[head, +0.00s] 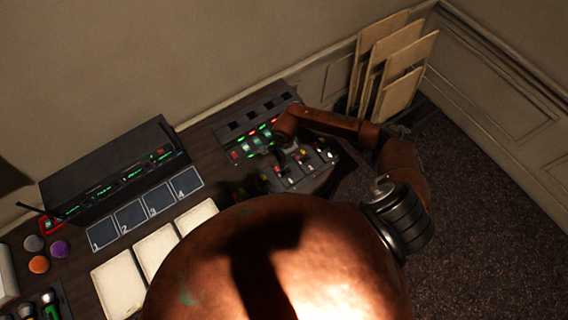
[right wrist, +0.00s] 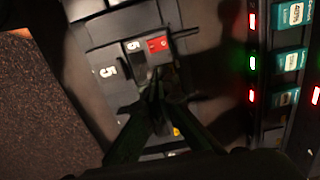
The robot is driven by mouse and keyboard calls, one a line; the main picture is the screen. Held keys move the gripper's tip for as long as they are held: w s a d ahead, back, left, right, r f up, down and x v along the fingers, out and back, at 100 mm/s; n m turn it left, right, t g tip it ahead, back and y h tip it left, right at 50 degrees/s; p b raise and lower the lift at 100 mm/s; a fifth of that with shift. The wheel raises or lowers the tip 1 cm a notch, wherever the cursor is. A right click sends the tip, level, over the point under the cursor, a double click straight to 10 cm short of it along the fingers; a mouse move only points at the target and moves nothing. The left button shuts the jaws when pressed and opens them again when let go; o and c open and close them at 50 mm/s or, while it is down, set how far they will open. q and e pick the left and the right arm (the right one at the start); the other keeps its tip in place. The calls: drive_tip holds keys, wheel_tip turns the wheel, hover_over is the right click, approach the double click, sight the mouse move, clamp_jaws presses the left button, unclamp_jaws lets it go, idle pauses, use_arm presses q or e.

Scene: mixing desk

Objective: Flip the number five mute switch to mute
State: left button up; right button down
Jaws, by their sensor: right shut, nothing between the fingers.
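The mixing panel (head: 292,180) with its row of switches is at the right end of the desk. In the right wrist view, a channel marked with a white 5 (right wrist: 108,72) has a small switch with a red face (right wrist: 158,44) and a dark part with another 5 beside it. My right gripper (right wrist: 156,88) is shut and empty, its fingertips just below the red-faced switch in the picture. Whether they touch it I cannot tell. In the head view, my right arm hides part of the panel. My left gripper is not in view.
A slotted unit with green and red lights and teal labels (right wrist: 289,60) stands beside the panel. Numbered pads (head: 131,215), pale sheets (head: 119,284) and a long black console (head: 112,170) lie to the left. Boards (head: 402,68) lean against the wall behind.

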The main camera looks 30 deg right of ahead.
drive_tip(key=shift+r+p, duration=1.45)
drive_tip(key=shift+r, duration=1.65)
